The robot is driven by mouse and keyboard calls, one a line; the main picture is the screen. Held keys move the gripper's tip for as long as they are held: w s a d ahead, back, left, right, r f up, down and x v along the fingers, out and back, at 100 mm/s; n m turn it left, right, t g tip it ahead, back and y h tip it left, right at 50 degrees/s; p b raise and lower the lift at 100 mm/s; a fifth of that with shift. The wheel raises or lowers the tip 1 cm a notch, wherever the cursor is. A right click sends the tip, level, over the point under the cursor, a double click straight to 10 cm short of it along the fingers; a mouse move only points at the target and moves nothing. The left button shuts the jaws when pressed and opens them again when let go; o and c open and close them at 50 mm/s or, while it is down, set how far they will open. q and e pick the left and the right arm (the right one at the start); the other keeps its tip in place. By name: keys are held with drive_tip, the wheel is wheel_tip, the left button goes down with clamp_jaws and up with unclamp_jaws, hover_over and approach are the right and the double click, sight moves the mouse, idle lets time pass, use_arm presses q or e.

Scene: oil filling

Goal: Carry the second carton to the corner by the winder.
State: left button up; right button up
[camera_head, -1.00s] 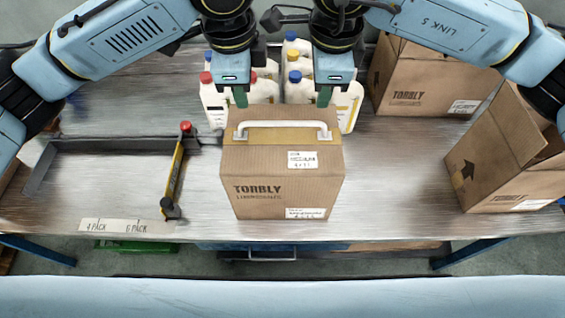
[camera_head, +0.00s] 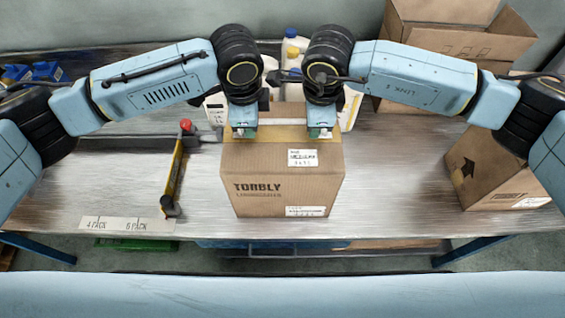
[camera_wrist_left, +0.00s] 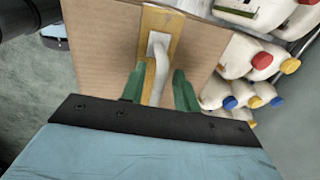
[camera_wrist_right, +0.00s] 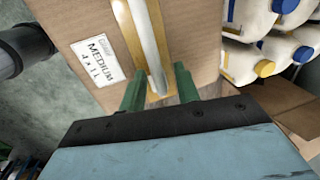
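A closed brown carton (camera_head: 281,180) marked TORBLY stands upright on the metal table, in front of white bottles. Its white top handle (camera_wrist_left: 158,65) runs along a yellow strip; the right wrist view shows the handle too (camera_wrist_right: 145,40). My left gripper (camera_head: 243,133) is over the left part of the handle, its green fingers apart on either side of it. My right gripper (camera_head: 319,132) is over the right part, fingers also apart around the handle. Gaps show between fingers and handle. A dark bar (camera_head: 140,142) and a yellow-black lever with a red knob (camera_head: 185,125) lie left; I cannot tell which is the winder.
White bottles (camera_head: 353,108) stand close behind the carton. A "4 PACK / 6 PACK" strip (camera_head: 127,224) lies at the front left edge. The table between carton and lever is clear.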

use_arm(q)
drive_tip(key=shift+f, duration=0.2)
use_arm(e)
drive_tip(key=shift+f, duration=0.25)
use_arm(q)
clamp_jaws()
use_arm(e)
clamp_jaws()
drive_tip(key=shift+r, duration=0.1)
idle(0.7)
